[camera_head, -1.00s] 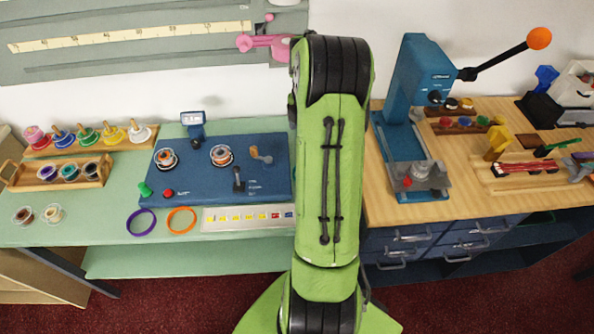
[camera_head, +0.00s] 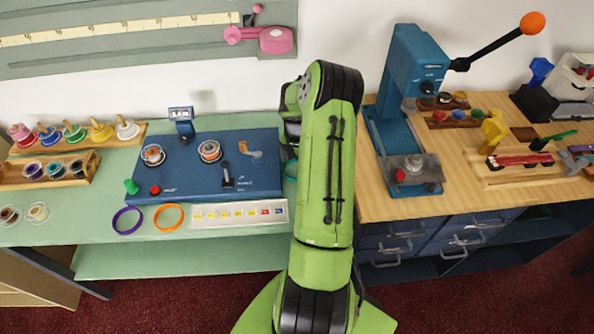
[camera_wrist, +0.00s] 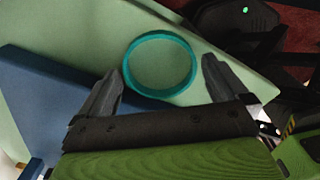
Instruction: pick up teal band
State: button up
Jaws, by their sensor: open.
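The teal band (camera_wrist: 127,65) is a thin ring in the wrist view. It lies flat on the light green counter (camera_wrist: 205,30), near the counter's edge. My gripper (camera_wrist: 162,68) is open, with one dark finger on each side of the band in the picture. Nothing is held. I cannot tell how far the fingertips are above the counter. In the head view my green arm covers the gripper and most or all of the teal band.
A blue control panel (camera_head: 200,184) stands left of my arm. A purple band (camera_head: 127,233) and an orange band (camera_head: 168,229) lie before it, beside a strip of labels (camera_head: 240,222). A blue lever press (camera_head: 405,65) stands on the wooden counter (camera_head: 400,207) at right.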

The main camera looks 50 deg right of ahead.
jog(key=shift+f, duration=0.3)
jog(key=shift+r, duration=0.1)
jog(key=c, duration=0.8)
